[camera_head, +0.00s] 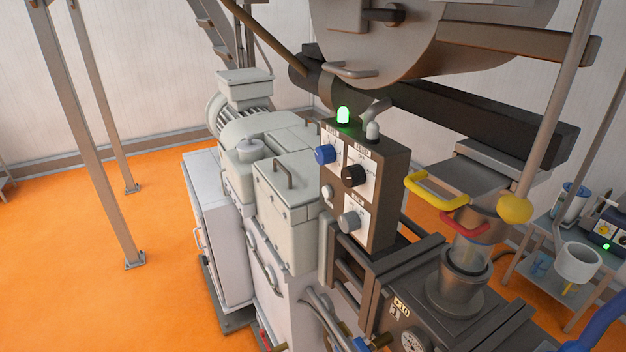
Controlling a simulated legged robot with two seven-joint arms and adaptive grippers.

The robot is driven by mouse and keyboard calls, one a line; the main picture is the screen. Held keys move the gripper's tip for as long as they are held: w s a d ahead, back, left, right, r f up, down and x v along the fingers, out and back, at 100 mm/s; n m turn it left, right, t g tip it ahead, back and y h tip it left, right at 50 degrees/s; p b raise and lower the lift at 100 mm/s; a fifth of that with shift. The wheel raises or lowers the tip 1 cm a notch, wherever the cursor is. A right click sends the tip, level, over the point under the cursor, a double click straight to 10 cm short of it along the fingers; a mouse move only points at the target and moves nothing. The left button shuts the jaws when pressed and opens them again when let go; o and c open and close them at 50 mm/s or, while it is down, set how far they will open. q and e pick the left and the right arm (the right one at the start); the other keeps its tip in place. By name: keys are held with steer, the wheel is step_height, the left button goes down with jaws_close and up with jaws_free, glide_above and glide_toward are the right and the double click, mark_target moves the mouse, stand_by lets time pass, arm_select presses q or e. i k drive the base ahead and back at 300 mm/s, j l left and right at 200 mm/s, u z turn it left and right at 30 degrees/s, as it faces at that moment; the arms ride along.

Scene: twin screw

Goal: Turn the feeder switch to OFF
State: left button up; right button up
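A dark control box (377,200) stands upright in the middle of the head view, on the machine. Its front face carries a blue knob (325,154), a black knob (353,175) and a grey knob (350,222), each on a white label plate. A small white button (327,191) sits at the lower left of the face. Neither gripper shows.
A pale motor and gearbox housing (285,190) stands left of the box. A large metal drum (400,50) hangs above. Open orange floor (80,270) lies at left.

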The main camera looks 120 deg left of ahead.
mark_target(353, 175)
steer(key=u, duration=3.6)
